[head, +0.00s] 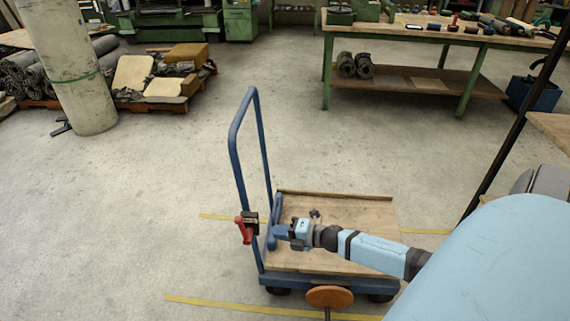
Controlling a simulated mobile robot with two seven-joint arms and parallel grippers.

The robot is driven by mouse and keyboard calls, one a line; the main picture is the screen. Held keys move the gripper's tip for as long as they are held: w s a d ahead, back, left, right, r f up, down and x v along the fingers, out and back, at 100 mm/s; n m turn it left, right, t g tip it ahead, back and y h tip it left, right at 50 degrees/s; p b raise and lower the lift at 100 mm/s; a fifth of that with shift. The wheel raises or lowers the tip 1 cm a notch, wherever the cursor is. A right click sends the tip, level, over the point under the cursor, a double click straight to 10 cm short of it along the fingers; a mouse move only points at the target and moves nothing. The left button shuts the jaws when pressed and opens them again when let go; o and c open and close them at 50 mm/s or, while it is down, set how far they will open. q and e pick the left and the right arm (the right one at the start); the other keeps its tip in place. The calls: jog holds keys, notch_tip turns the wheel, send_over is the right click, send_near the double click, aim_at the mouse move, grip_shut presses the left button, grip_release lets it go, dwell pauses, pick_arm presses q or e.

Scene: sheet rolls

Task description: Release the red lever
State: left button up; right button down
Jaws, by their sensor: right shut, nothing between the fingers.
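The red lever (243,231) sits on a small dark bracket on the upright of a blue push cart handle (237,150), left of the cart's bed. It hangs down at a slant. My right gripper (272,233) reaches in from the right over the cart. It is shut and empty, with its tip a little to the right of the lever and bracket. I see a small gap between them, but cannot tell their depth difference. My left gripper is not in view.
The cart's wooden bed (350,211) is under my right arm. An orange round disc (329,296) stands at its front edge. A dark slanted post (508,137) rises at the right. A workbench (440,40) with tools is behind. The floor to the left is clear.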

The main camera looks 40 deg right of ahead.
aim_at(251, 227)
pick_arm(q)
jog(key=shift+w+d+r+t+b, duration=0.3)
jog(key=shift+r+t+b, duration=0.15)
jog(key=shift+b, duration=0.25)
pick_arm(e)
jog(key=x, duration=0.9)
jog(key=shift+w+a+f, duration=0.1)
jog(key=shift+w, duration=0.1)
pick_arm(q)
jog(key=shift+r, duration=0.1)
